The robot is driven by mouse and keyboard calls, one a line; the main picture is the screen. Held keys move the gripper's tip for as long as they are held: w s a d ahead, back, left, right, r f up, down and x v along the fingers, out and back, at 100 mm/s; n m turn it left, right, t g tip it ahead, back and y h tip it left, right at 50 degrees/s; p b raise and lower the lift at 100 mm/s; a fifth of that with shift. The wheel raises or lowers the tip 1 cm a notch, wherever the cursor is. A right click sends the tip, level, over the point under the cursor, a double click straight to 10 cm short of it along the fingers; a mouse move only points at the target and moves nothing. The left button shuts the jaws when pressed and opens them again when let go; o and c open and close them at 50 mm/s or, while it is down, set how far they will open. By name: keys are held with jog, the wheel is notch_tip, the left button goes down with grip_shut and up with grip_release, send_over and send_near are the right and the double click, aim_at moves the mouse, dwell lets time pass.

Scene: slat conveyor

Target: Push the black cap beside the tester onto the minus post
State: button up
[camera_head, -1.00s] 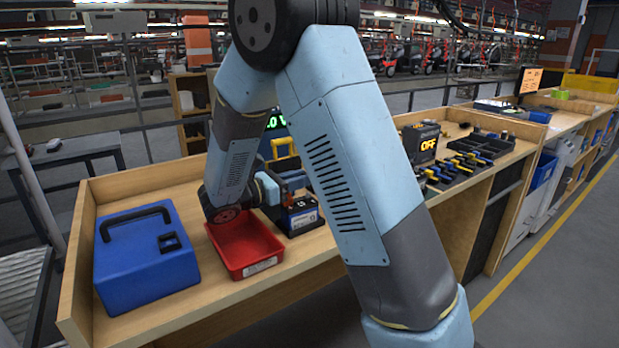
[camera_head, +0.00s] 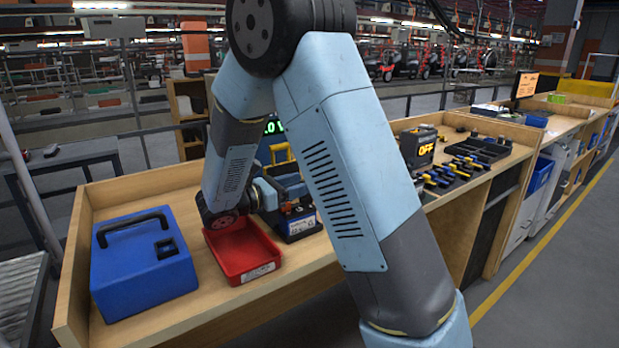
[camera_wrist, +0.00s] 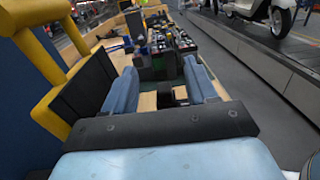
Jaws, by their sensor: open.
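My gripper (camera_wrist: 161,92) is open in the wrist view, its two blue fingers apart with nothing clearly held. Small dark pieces (camera_wrist: 180,93) show between and beyond the fingers over the wood; I cannot tell whether one is the black cap. In the head view a dark battery (camera_head: 298,222) with a white label stands right of the red tray, and my wrist is just above and behind it. The tester (camera_head: 275,125) with green digits is mostly hidden behind my arm. A yellow frame (camera_wrist: 45,60) is close on the left in the wrist view. I cannot make out the minus post.
A blue case (camera_head: 143,268) and a red tray (camera_head: 241,252) stand on the bench's left part. Right of my arm are a black unit reading OFF (camera_head: 418,148) and several yellow-and-black clamps (camera_head: 445,175). The bench has raised wooden edges.

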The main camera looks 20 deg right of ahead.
jog(key=shift+a+r, duration=0.1)
jog(key=shift+r, duration=1.45)
jog(key=s+d+r, duration=0.1)
jog(key=s+r, duration=0.8)
jog(key=s, duration=0.5)
jog(key=shift+d+r, duration=0.2)
jog(key=shift+r, duration=0.15)
jog(key=s+d+f+m+g+y, duration=0.5)
jog(key=s+d+m+y, duration=0.2)
jog(key=s+d+m, duration=0.15)
jog(key=s+a+r+m+t+y, duration=0.1)
jog(key=s+a+m+t+y, duration=0.3)
jog(key=m+y, duration=0.6)
jog(key=shift+s+m+t+y, duration=0.3)
jog(key=shift+s+m+t, duration=0.2)
jog(key=shift+m+t, duration=0.6)
